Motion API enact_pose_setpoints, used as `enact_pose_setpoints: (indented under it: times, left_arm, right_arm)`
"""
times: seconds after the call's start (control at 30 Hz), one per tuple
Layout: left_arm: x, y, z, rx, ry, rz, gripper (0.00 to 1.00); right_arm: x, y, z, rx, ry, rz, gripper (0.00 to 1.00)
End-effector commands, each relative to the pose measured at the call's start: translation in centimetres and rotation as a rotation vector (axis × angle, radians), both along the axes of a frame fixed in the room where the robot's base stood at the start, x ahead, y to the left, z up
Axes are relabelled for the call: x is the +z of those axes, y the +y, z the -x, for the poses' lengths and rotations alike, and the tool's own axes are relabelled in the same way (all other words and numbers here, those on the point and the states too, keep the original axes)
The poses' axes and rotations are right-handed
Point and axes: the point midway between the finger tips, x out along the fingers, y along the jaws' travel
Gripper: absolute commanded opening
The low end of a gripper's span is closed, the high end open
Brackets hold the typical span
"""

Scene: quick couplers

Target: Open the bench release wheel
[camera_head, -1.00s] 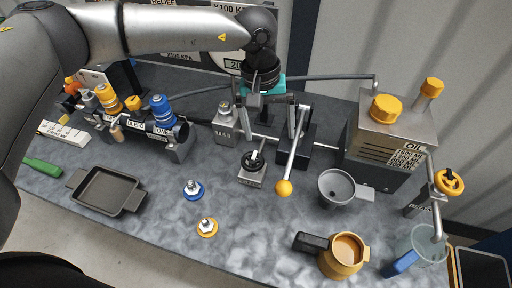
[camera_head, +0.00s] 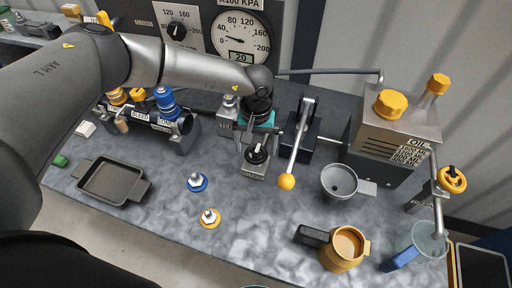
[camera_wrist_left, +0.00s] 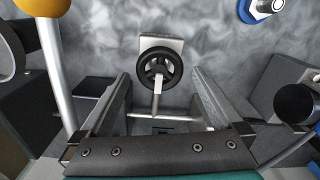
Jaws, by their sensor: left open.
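The bench release wheel is a small black spoked handwheel (camera_head: 257,153) on a light grey metal block (camera_head: 254,171) in the middle of the bench. In the left wrist view the wheel (camera_wrist_left: 160,70) lies ahead of and between my two fingers, with its block (camera_wrist_left: 161,42) behind it. My left gripper (camera_head: 254,143) comes down over the wheel from behind. In the wrist view its fingers (camera_wrist_left: 160,92) are spread wide on either side, with no contact visible. My right gripper is not in view.
A lever with a yellow ball knob (camera_head: 286,181) stands close right of the wheel. A grey funnel (camera_head: 339,182), a brown jug (camera_head: 343,249) and an oil tank (camera_head: 393,135) are further right.

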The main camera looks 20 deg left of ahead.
Motion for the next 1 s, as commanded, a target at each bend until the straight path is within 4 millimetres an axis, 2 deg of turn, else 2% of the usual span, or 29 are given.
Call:
enact_pose_setpoints:
  times: [0.2,0.47,1.0]
  left_arm:
    - [-1.39,-0.03,0.01,-0.001,0.000,0.001,1.00]
    - [-1.44,-0.02,0.01,-0.001,0.000,0.001,1.00]
    - [-1.38,-0.02,-0.01,0.000,0.000,0.001,0.39]
  right_arm:
    - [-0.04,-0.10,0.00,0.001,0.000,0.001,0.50]
    - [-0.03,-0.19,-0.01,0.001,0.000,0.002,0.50]
    - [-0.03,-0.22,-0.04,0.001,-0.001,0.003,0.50]
